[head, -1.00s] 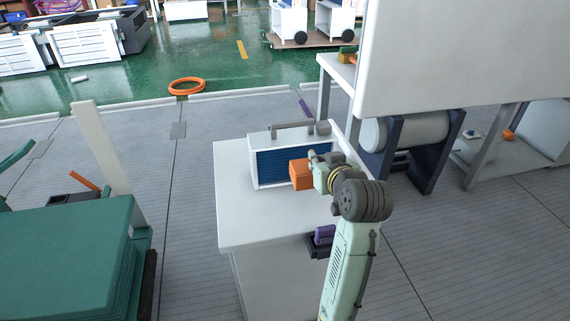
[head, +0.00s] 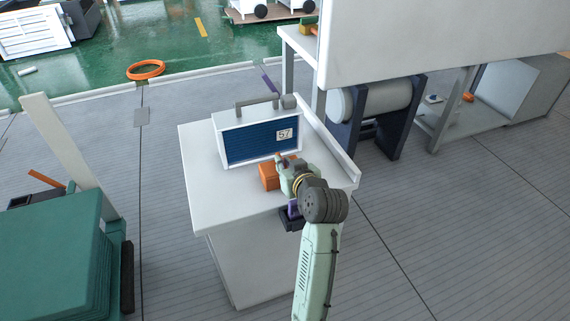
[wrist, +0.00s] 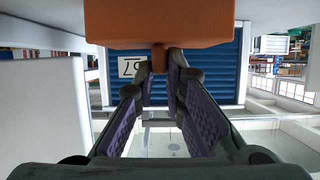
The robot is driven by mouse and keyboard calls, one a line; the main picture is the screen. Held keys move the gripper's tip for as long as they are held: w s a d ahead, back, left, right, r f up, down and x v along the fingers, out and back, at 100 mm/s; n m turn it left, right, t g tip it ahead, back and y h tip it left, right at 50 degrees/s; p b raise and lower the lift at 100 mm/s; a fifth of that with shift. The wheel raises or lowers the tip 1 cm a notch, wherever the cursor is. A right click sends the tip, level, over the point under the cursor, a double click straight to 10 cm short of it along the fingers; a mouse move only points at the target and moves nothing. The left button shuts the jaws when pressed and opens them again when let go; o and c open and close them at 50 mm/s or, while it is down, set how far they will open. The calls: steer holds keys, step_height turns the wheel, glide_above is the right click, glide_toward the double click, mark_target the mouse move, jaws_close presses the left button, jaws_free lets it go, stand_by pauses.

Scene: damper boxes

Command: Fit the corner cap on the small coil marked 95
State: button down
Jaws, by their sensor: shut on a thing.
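My gripper (head: 283,172) is shut on an orange block, the corner cap (head: 268,177). In the wrist view the cap (wrist: 158,22) fills the top, and the purple-padded fingers (wrist: 160,78) pinch its short stem. A white-framed coil (head: 255,143) with blue fins and a grey top handle stands on the white table. Its label (head: 284,134) reads 57; the wrist view shows this label (wrist: 132,66) upside down. The cap is in front of the coil's lower right part, apparently clear of it. I see no coil marked 95.
The white table (head: 205,200) has bare top left of and in front of the coil, and a raised right edge. A purple item in a dark holder (head: 292,215) is at its front side. A large white panel (head: 430,40) hangs at right. Green stacked boxes (head: 60,260) stand at left.

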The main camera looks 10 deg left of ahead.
steer(key=shift+f, duration=0.2)
steer(key=c, duration=1.7)
jaws_free()
steer(key=shift+o, duration=0.2)
steer(key=shift+s+d+r, duration=0.1)
steer(key=shift+r, duration=0.15)
steer(key=v, duration=0.5)
steer(key=p+v, duration=0.1)
steer(key=v, duration=0.4)
steer(key=shift+r, duration=0.25)
steer(key=shift+s+d+r+p, duration=0.1)
steer(key=shift+s+d+p, duration=0.3)
steer(key=shift+s+p, duration=0.45)
steer(key=shift+w, duration=0.2)
